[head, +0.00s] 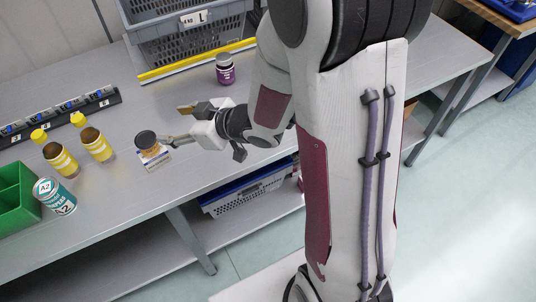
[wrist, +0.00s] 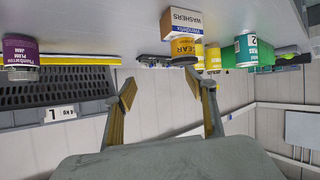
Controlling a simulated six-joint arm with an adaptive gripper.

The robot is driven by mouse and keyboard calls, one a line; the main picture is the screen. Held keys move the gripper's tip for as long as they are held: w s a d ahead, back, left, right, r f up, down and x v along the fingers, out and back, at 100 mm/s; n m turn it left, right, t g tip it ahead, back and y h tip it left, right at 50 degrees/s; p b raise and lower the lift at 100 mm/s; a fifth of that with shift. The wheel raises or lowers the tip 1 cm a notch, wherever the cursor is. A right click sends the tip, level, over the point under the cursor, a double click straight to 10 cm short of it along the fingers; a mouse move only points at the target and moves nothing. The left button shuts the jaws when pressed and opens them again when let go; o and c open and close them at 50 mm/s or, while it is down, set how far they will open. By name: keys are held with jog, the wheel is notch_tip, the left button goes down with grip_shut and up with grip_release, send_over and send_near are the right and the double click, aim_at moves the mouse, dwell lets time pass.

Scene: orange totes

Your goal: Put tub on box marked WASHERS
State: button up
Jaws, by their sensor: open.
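The box marked WASHERS (head: 156,162) stands on the grey bench, and its lettering reads clearly in the upside-down wrist view (wrist: 182,20). The tub (head: 146,139) is a short yellow tub with a dark lid. It rests upright on top of the box; the wrist view shows its yellow label and lid (wrist: 184,47). My gripper (head: 176,125) is open and empty, with its fingers spread. One fingertip is close beside the tub in both views; I cannot tell whether it touches. The wrist view shows both fingers (wrist: 162,84) with nothing between them.
Two yellow-labelled bottles (head: 62,160) (head: 97,146), a teal can (head: 55,196) and a green bin (head: 15,195) stand left. A purple jam jar (head: 225,70) and a grey crate (head: 185,45) stand at the back. The bench is clear around the box's front.

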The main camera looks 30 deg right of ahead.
jog(key=s+d+r+m+h, duration=0.55)
jog(key=d+r+h, duration=0.3)
jog(key=d, duration=0.45)
jog(key=s+a+r+m+g, duration=0.1)
jog(key=s+g, duration=0.1)
jog(key=s, duration=0.8)
jog(key=s+a+r+m+g+y, duration=0.1)
jog(key=s+r+m+g, duration=0.1)
jog(key=s, duration=0.8)
jog(key=shift+s+a+g, duration=0.2)
jog(key=shift+s+g, duration=0.1)
jog(key=shift+s, duration=0.05)
